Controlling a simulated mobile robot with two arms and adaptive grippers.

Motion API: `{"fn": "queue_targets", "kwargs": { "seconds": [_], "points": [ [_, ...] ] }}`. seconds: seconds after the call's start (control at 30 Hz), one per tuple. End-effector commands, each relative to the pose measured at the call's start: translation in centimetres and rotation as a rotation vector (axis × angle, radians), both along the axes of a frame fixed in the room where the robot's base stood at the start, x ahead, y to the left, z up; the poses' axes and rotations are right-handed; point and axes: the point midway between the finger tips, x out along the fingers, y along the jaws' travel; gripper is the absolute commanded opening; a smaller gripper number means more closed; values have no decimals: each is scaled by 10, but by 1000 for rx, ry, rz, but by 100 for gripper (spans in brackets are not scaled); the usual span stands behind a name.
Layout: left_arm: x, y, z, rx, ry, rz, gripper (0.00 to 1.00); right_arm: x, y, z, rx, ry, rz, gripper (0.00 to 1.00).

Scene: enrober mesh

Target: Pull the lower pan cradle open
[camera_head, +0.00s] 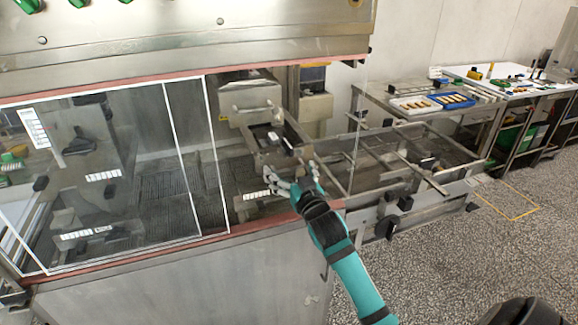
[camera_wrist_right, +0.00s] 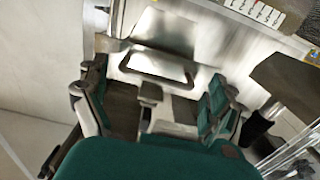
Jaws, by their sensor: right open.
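The lower pan cradle (camera_head: 283,158) is a grey metal drawer-like tray under a boxy metal unit (camera_head: 250,94) in the machine's opening. It juts out towards me, and a small dark and white item sits in it. My right gripper (camera_head: 291,175) is open and empty, just in front of and below the cradle's front. In the right wrist view, the open fingers (camera_wrist_right: 152,95) stand either side of a bar handle (camera_wrist_right: 158,78) on a shiny metal front. They appear apart from the handle, though the exact gap is unclear. My left gripper is not in view.
A clear guard panel (camera_head: 140,180) covers the machine's left side. A metal rail frame (camera_head: 440,187) extends to the right of the cradle. Behind stands a bench with a white tray (camera_head: 398,107) and a blue tray (camera_head: 437,101). The speckled floor at right is open.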

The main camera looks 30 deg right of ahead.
Motion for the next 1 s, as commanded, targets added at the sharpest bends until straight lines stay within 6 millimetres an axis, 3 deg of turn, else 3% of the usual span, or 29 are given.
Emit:
{"fn": "queue_targets", "kwargs": {
  "seconds": [0.13,0.43,1.0],
  "points": [
    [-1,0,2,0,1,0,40,10,-2,0,0,0,0,95],
    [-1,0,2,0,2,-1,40,12,-2,0,0,0,1,95],
    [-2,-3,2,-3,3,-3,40,12,-1,-1,-2,1,3,21]
  ]
}}
